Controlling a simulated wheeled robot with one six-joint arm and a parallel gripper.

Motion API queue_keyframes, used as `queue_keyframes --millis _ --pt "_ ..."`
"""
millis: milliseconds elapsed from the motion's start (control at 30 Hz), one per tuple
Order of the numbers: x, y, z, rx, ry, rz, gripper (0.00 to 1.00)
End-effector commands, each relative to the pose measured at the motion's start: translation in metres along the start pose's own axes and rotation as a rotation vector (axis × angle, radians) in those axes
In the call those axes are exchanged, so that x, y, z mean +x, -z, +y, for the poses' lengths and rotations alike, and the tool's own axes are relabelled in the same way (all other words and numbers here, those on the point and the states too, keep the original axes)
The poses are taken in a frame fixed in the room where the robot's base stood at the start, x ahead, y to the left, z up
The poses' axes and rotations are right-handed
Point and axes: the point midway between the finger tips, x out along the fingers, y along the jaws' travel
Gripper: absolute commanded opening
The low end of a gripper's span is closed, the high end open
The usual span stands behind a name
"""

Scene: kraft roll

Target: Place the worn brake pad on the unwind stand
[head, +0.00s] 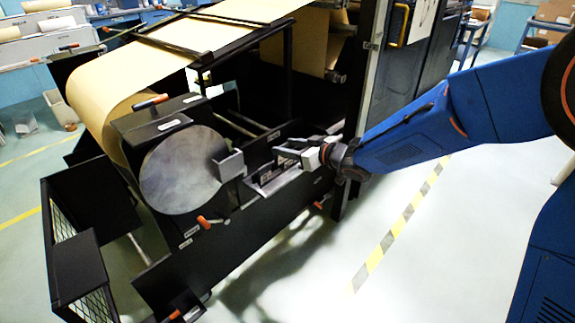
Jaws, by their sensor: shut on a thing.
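My gripper (287,150) reaches in from the right, above a small light-coloured ledge (290,186) on the unwind stand (265,232). Its fingers point left, towards the grey caliper block (229,166) at the edge of the round metal brake disc (180,170). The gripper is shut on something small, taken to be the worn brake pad. The pad is too small and dark to make out against the black frame. The gripper is apart from the caliper block, with a gap between them. Dark slot-like parts show on the ledge just below the fingers.
A brown kraft paper web (140,85) runs over the stand at upper left. Orange-handled levers (209,222) stick out near the disc. A black mesh-sided guard (85,225) stands at left. An upright post (370,75) rises behind my gripper. Floor at right is clear, with striped tape (400,225).

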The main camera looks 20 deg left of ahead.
Motion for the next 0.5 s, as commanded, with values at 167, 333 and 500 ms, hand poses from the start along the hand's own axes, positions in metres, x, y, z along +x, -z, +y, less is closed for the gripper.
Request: queue_keyframes --millis 167,333,500 --pt "0.007 -0.022 0.0 0.001 0.0 -0.001 0.19" --pt "0.009 -0.031 0.0 0.001 -0.001 0.0 0.19" --pt "0.016 -0.051 0.001 0.001 0.0 -0.002 0.19"
